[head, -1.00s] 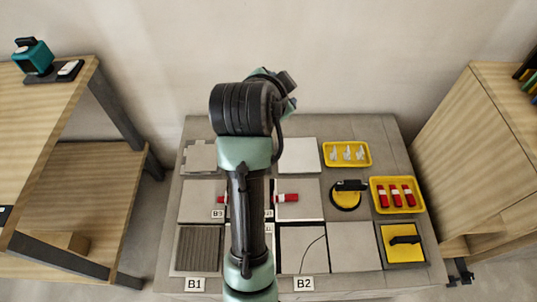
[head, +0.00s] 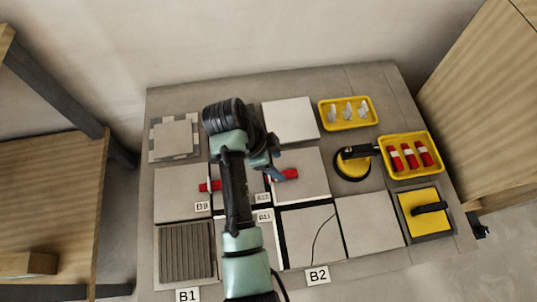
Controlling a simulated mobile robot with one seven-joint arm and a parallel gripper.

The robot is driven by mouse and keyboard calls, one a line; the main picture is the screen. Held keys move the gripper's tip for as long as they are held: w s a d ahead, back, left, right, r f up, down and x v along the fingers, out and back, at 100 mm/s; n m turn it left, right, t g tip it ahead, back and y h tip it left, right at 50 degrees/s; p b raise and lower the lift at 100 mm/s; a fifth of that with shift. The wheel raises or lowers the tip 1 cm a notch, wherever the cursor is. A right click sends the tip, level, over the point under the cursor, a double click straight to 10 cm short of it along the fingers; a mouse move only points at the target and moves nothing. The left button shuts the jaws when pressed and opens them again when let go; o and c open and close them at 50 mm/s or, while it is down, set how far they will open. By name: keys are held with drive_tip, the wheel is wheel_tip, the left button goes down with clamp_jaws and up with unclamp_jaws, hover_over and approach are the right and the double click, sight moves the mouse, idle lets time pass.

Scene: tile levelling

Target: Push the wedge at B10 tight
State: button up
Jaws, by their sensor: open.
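A red wedge (head: 290,174) with a pale middle lies on the left part of the centre grey tile (head: 308,187), near the small label B10 (head: 262,198). A second red wedge (head: 209,186) lies by the tile above label B9 (head: 202,207), partly hidden by my arm. My gripper (head: 275,175) is low, just left of the wedge near B10. It is open, its fingers small and dark. Whether it touches the wedge, and how far the wedge sits in its clip, I cannot tell.
A yellow tray (head: 410,171) holds several red wedges, and another yellow tray (head: 325,115) holds white clips. A suction cup (head: 352,164) stands right of the centre tile. A yellow float (head: 420,210) lies at the right. Label B2 (head: 317,275) marks the front edge.

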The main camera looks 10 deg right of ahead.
sight(288, 173)
drive_tip(key=b+x, duration=0.2)
drive_tip(key=x, duration=0.5)
drive_tip(key=shift+f, duration=0.2)
clamp_jaws()
idle(0.4)
unclamp_jaws()
drive_tip(key=p+v, duration=0.4)
drive_tip(key=v, duration=0.9)
drive_tip(key=shift+r+p, duration=0.1)
drive_tip(key=shift+p, duration=0.2)
